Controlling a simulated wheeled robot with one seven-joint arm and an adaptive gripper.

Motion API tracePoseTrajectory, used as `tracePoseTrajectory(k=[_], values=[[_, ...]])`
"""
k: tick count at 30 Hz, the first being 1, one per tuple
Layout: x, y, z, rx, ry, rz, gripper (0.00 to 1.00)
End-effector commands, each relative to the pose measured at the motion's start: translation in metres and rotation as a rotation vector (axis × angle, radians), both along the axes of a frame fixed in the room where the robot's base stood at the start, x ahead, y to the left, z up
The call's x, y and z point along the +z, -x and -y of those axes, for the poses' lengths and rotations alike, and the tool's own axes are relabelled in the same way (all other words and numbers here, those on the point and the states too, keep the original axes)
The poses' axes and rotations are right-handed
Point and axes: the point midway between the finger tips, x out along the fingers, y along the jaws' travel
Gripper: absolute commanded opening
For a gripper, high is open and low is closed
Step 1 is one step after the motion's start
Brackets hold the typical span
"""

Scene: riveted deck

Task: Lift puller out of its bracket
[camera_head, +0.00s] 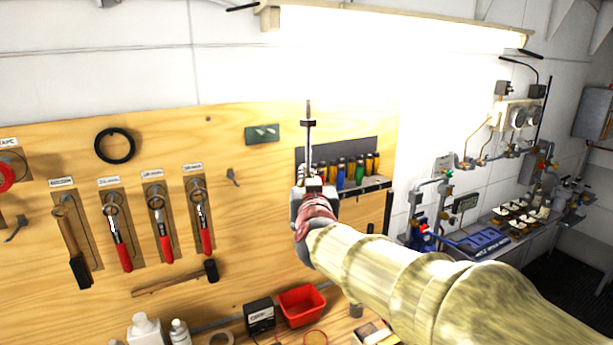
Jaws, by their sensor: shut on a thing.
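My gripper (313,184) is at the middle of the picture, in front of the wooden tool board. It is shut on a slim metal tool, which I take to be the puller (308,130). The tool stands upright above the jaws, with a thin shaft and a short dark crosspiece near its top. Its lower part is hidden by my gripper. I cannot make out its bracket, or tell whether the tool still touches one.
A rack (376,187) of screwdrivers with coloured handles is just right of my gripper. Red-handled tools (162,225) and a hammer (75,245) hang at left. A red bin (302,305) stands below. Pipes and gauges (520,118) line the right wall.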

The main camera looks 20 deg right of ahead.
Motion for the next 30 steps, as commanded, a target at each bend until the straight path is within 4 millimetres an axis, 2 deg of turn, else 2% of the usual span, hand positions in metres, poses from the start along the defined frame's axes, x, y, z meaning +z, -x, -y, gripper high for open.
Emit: tracePoseTrajectory(k=[24,30], values=[[0.003,0.069,0.010,-0.001,0.000,0.004,0.00],[0.003,0.076,0.011,-0.001,0.000,0.004,0.00]])
